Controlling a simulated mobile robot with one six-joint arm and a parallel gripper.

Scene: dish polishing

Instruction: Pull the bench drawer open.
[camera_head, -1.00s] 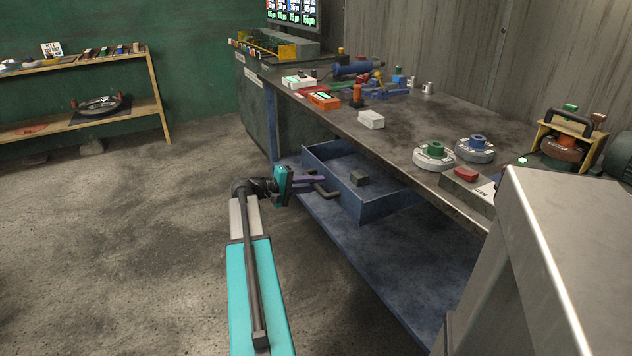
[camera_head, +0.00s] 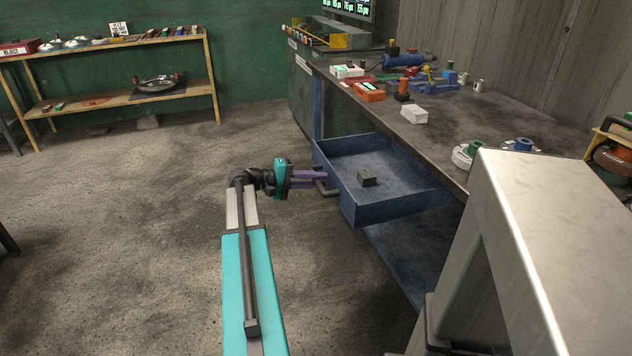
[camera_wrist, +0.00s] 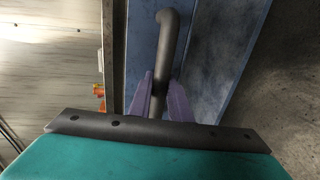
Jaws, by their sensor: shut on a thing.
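The blue bench drawer (camera_head: 385,214) stands out from under the workbench, and its inside shows in the head view. A small dark block (camera_head: 367,178) lies on its floor. The dark bar handle (camera_head: 327,190) is on the drawer's front face. My gripper (camera_head: 318,177) is at the handle, its purple fingers shut on it. In the wrist view the fingers (camera_wrist: 158,98) sit on both sides of the handle (camera_wrist: 166,40), against the blue drawer front (camera_wrist: 222,50). The part of the handle nearest my wrist is hidden.
The grey workbench top (camera_head: 440,137) carries a white box (camera_head: 414,114), an orange box (camera_head: 369,92) and polishing wheels (camera_head: 522,146). A blue lower shelf (camera_head: 405,255) lies below the drawer. A wooden shelf (camera_head: 130,96) stands at the back left. The floor (camera_head: 130,240) on the left is clear.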

